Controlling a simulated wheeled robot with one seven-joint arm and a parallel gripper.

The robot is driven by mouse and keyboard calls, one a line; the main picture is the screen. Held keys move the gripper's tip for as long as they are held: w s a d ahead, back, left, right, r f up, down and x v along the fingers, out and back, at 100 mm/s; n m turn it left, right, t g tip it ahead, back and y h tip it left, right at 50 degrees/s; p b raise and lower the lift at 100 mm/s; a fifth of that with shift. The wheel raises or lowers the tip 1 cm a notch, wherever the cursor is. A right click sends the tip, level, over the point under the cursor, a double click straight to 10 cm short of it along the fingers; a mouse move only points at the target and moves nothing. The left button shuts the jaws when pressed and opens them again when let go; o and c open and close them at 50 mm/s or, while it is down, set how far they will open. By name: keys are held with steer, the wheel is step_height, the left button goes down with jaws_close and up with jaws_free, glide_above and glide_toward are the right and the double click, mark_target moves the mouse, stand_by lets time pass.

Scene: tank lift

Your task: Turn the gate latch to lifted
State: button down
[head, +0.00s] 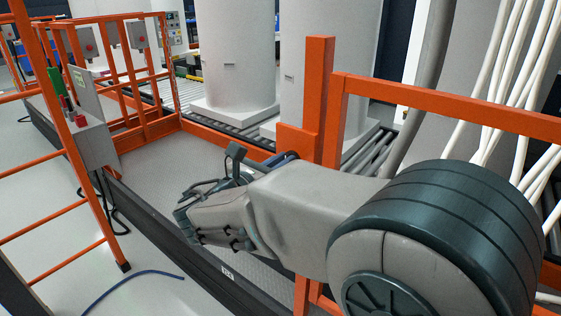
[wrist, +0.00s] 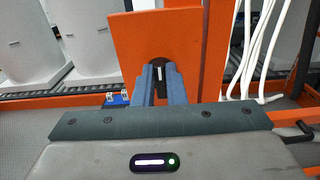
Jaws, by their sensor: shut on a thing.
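The gate latch (wrist: 159,72) shows in the wrist view as a small dark piece with a pale, near-upright stripe, set on an orange plate (wrist: 130,38). My gripper (wrist: 160,82) has its two blue fingers on either side of the latch and is shut on it. The fingers hide the latch's sides and lower part. In the head view the orange post with the plate (head: 318,95) stands behind my arm. There a bit of a blue finger shows beside the post, and the latch itself is hidden.
An orange rail (head: 450,108) runs right from the post. White hoses (head: 515,70) hang at the right, close to my arm. Large pale tanks (head: 235,60) stand on rollers behind. A control box (head: 92,143) on an orange frame is at the left. The grey platform floor left of my arm is clear.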

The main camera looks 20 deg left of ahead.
steer(key=shift+a, duration=0.1)
steer(key=shift+b, duration=0.4)
steer(key=m+b, duration=1.1)
steer(key=b, duration=0.2)
steer(key=d+f+m+b, duration=0.1)
steer(key=m+b, duration=0.5)
steer(key=shift+s+m+b, duration=0.25)
steer(key=shift+m+b, duration=0.05)
steer(key=c, duration=1.5)
jaws_free()
